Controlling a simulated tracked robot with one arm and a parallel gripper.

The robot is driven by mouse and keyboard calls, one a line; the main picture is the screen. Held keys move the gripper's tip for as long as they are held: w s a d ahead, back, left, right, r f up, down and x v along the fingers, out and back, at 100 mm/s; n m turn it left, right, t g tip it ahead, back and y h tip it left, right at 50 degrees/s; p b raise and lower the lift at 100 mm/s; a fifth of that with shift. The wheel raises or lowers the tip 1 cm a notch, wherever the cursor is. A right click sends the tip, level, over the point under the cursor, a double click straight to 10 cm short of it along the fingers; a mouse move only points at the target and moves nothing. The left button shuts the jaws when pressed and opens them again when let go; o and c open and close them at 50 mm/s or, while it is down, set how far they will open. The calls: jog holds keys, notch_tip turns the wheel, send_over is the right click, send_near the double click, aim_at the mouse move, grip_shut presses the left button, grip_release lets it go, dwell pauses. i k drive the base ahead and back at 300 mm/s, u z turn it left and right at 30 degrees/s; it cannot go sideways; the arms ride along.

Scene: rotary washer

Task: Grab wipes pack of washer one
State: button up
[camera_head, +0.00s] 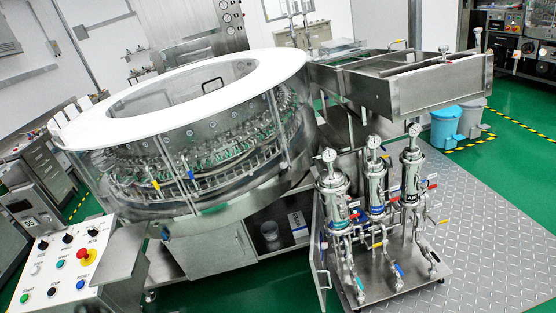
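The rotary washer (195,145) fills the middle left, a round steel machine with a white ring top and clear side panels. Below it is a steel cabinet (210,253) with an open compartment at its right end. Inside stands a small white and bluish upright item (298,223), which may be the wipes pack; its label is too small to read. A white round container (269,231) sits to its left. My gripper is not in view.
A stand with several steel filter cylinders (375,190), valves and gauges stands right of the open compartment, close to the open cabinet door (319,250). A control panel (65,265) with a red button is at front left. Green floor shows in front.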

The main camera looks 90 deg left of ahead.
aim_at(298, 224)
jog(key=z, duration=0.05)
jog(key=k, duration=0.95)
jog(key=u, duration=2.25)
jog(key=i, duration=1)
